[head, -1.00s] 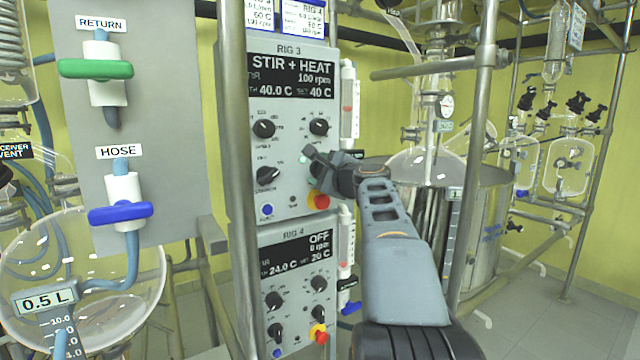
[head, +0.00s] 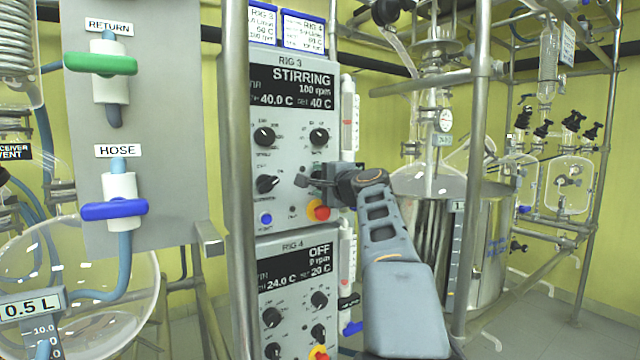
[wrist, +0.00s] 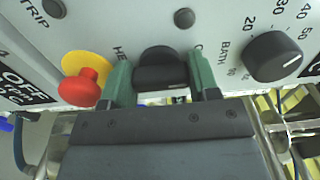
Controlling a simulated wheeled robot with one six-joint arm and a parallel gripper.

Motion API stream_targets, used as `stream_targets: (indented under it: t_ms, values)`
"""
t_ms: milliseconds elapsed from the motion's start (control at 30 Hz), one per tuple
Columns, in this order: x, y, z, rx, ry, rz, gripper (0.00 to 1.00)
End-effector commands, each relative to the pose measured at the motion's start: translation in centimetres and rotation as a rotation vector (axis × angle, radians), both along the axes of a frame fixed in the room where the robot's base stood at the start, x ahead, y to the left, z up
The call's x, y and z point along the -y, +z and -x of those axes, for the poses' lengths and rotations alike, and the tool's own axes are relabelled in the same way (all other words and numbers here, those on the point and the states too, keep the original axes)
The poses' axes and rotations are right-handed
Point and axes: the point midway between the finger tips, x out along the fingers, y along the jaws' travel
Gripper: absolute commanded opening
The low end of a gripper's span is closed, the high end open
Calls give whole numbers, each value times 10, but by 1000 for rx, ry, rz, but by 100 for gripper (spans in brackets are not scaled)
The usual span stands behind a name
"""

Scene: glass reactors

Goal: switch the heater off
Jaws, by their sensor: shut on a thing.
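The RIG 3 control panel (head: 292,222) stands upright in the middle of the head view. Its display (head: 292,88) reads STIRRING, 100 rpm, 40.0 C and set 40 C. My gripper (head: 318,183) is at the lower right of this panel, just above the red and yellow stop button. In the wrist view, my gripper (wrist: 162,88) is shut on a black knob (wrist: 162,65), with one green pad on each side. The knob's label is mostly hidden. My gripper covers this knob in the head view.
The red stop button (wrist: 84,87) sits close beside my gripper. The BATH knob (wrist: 274,56) is on its other side. The RIG 4 panel (head: 262,298) below reads OFF. A vertical steel post (head: 238,150) stands left of the panels.

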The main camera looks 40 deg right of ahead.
Motion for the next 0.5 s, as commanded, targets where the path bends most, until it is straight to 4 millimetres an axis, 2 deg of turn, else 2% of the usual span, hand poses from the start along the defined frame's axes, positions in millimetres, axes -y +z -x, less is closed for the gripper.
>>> stream_targets:
  t_ms: [300, 333, 500]
  values:
    - [0, 0, 0, -1, 0, 5, 32]
    - [0, 0, 0, -1, 0, 5, 56]
    - [0, 0, 0, 0, 0, 4, 72]
